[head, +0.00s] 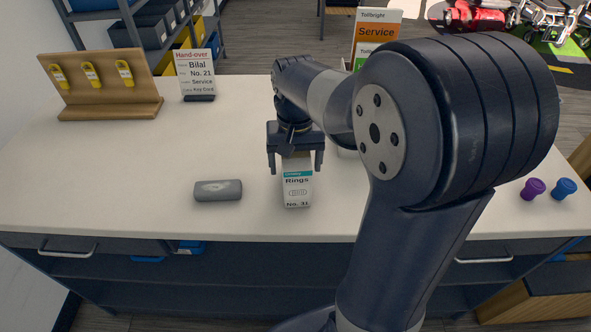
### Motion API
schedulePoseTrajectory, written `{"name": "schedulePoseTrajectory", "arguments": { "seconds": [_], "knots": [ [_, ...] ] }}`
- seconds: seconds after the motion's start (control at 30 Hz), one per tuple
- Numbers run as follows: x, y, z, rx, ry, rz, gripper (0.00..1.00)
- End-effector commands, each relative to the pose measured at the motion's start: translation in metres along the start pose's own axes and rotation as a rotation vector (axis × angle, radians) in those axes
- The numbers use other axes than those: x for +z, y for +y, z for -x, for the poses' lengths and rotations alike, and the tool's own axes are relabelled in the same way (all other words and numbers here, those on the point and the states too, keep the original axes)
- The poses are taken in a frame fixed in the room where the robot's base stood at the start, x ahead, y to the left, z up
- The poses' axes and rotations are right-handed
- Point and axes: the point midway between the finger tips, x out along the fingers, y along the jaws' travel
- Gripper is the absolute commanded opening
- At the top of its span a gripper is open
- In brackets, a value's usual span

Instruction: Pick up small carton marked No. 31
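The small carton (297,190) stands on the white counter near its front edge. It is white with a teal band, the word "Rings" and "No. 31" at its bottom. My gripper (295,170) points down at the carton's top, with one finger to its left and one to its right. The fingers are spread wider than the carton, with a visible gap on the left side. The gripper's body hides the carton's rear top part. Whether the fingertips are level with the carton or behind it is hard to tell.
A grey case (218,190) lies left of the carton. A wooden key board (105,85) and a hand-over card (196,75) stand at the back left. A Service sign (375,35) stands behind my arm. Purple (532,189) and blue (564,188) objects sit at the right. My arm hides the counter's middle right.

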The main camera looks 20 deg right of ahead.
Motion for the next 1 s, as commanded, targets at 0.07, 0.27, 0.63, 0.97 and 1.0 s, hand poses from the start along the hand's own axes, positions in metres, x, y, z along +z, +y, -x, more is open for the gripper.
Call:
{"name": "schedulePoseTrajectory", "arguments": {
  "seconds": [0.07, 0.27, 0.63, 0.97, 1.0],
  "knots": [
    [0.0, 0.0, 0.0, 0.0, 0.0, 0.0, 0.71],
    [0.0, 0.0, 0.0, 0.0, 0.0, 0.0, 0.55],
    [0.0, 0.0, 0.001, 0.0, 0.001, 0.0, 0.26],
    [-0.001, 0.0, 0.012, -0.001, 0.004, 0.0, 0.26],
    [-0.001, 0.0, 0.019, -0.001, 0.006, 0.0, 0.26]
  ]
}}
